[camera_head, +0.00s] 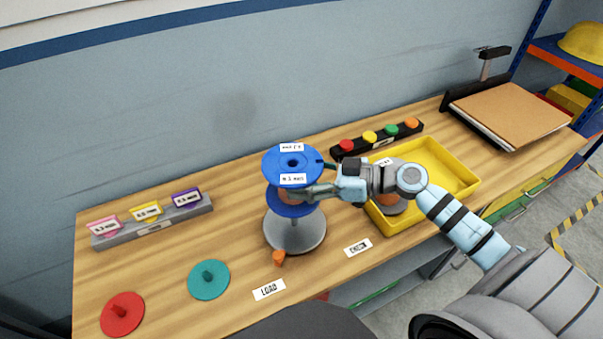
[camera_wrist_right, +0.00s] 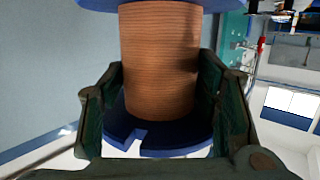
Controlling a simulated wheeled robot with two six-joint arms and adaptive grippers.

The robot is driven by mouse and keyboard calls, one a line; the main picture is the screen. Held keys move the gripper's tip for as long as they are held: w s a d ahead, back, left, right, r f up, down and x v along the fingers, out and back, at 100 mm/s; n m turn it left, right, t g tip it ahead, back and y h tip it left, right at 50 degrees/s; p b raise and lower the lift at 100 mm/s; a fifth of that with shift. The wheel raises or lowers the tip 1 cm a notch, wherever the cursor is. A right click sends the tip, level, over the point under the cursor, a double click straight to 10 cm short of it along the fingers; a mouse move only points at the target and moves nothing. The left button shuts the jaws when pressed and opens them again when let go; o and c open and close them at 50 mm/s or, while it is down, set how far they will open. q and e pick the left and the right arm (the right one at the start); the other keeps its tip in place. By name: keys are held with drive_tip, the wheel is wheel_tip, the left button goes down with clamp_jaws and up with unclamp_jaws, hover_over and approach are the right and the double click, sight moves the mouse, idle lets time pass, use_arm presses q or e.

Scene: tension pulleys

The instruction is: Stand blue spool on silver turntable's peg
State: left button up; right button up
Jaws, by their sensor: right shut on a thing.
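The blue spool (camera_head: 284,163) is upright, with two blue flanges, a copper-brown wound core and white labels on top. My right gripper (camera_head: 300,194) is shut on its core between the flanges. In the right wrist view the fingers (camera_wrist_right: 165,100) lie on both sides of the wound core (camera_wrist_right: 160,60). The silver turntable (camera_head: 310,235) is under the spool, with an orange piece (camera_head: 278,257) at its front edge. The lower flange shows above the turntable's disc. My left gripper is not in view.
A yellow tray (camera_head: 457,161) at right holds a grey-and-brown item (camera_head: 393,206) partly behind my arm. A black bar with coloured buttons (camera_head: 390,130) stands behind. A teal disc (camera_head: 209,281) and red disc (camera_head: 122,315) with pegs lie at front left. A grey labelled rack (camera_head: 152,225) stands left.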

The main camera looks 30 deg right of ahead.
drive_tip(key=shift+f, duration=0.7)
idle(0.3)
drive_tip(key=shift+p, duration=0.45)
drive_tip(key=shift+f, duration=0.2)
drive_tip(key=shift+f+b, duration=0.4)
drive_tip(key=shift+f, duration=0.95)
drive_tip(key=shift+p, duration=0.45)
